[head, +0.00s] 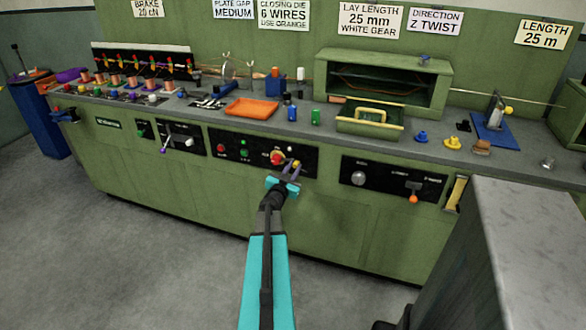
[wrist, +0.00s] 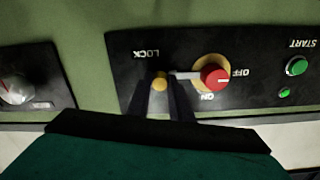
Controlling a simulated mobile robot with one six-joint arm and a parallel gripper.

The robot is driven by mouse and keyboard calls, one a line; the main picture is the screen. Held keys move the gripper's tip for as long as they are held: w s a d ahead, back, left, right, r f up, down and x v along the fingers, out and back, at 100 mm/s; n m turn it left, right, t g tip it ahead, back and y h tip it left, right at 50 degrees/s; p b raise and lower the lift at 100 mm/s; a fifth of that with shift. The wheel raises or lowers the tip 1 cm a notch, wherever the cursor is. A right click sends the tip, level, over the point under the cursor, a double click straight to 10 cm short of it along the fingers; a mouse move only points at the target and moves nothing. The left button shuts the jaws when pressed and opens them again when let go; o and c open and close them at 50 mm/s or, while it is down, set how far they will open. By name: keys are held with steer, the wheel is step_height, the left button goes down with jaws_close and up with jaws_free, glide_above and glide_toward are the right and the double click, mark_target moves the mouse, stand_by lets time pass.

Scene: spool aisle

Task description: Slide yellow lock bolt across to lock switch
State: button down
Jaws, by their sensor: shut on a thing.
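The yellow lock bolt (wrist: 160,84) shows its round knob near the word LOCK in the wrist view, where the panel is upside down. A pale bar runs from the knob toward the red rotary switch (wrist: 214,77), which sits on a yellow plate with ON and OFF labels. The bar's end lies at or close to the plate's edge. My gripper (wrist: 163,85) is shut on the bolt's knob, one dark finger on each side. In the head view my gripper (head: 291,168) is at the middle black panel, just right of the red switch (head: 277,157).
Green START button (wrist: 296,66) is beside the switch. An orange tray (head: 252,109) and a green tray with a yellow handle (head: 370,121) stand on the bench above. An orange-tipped lever (head: 413,197) is on the right panel. A grey block (head: 540,240) fills the lower right.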

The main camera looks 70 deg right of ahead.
steer(key=shift+w, duration=0.4)
steer(key=c, duration=1.6)
jaws_free()
steer(key=shift+o, duration=0.2)
steer(key=shift+s, duration=0.1)
steer(key=shift+a, duration=0.15)
steer(key=shift+s+a, duration=0.1)
steer(key=shift+a, duration=0.6)
steer(key=a, duration=1.2)
steer(key=shift+b, duration=0.45)
steer(key=shift+a, duration=0.1)
